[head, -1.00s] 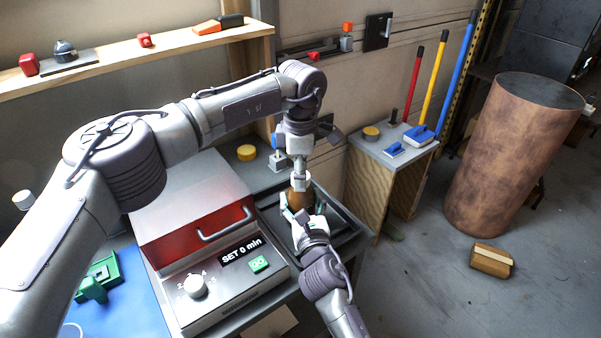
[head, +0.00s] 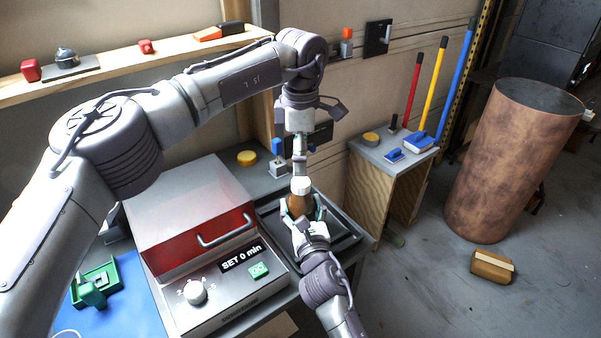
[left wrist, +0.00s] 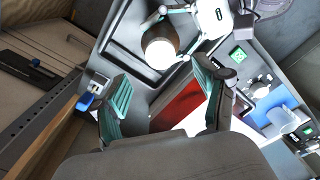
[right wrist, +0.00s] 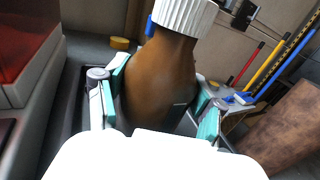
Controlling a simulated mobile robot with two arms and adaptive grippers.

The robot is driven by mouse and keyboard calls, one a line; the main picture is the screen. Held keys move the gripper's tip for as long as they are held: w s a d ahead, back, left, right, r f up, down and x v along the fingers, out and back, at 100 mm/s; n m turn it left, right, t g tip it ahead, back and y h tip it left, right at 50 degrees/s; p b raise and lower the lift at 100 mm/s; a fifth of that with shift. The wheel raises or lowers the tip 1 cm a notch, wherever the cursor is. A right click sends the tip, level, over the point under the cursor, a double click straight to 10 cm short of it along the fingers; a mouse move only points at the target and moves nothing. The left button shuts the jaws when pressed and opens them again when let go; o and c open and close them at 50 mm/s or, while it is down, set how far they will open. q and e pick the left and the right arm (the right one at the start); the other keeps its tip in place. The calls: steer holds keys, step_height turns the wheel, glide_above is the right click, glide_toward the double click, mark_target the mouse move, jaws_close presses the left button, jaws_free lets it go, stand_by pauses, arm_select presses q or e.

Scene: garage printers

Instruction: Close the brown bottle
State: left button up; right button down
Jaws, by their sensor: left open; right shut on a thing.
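The brown bottle (head: 299,204) stands over the dark tray (head: 345,240) beside the red-fronted machine. A white ribbed cap (head: 301,185) sits on its neck; the right wrist view shows the cap (right wrist: 184,14) above the brown body (right wrist: 158,80). My right gripper (head: 303,212) is shut around the bottle's body. My left gripper (head: 299,160) is above the cap, open and empty. In the left wrist view its fingers (left wrist: 163,104) are spread apart, with the white cap (left wrist: 160,54) beyond them. Whether the cap is fully tightened cannot be told.
The machine (head: 195,230) with a handle, knob and green button stands left of the bottle. A small side table (head: 375,160) holds blue-based tools to the right. A large copper cylinder (head: 510,165) stands on the floor. A wooden shelf (head: 120,72) runs behind.

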arm_select(q)
step_height(320, 180, up, 6)
steer(key=shift+f, duration=0.25)
arm_select(e)
steer(key=shift+c, duration=0.2)
jaws_free()
steer(key=v, duration=1.2)
arm_select(q)
steer(key=shift+f, duration=0.1)
arm_select(e)
steer(key=shift+f, duration=0.1)
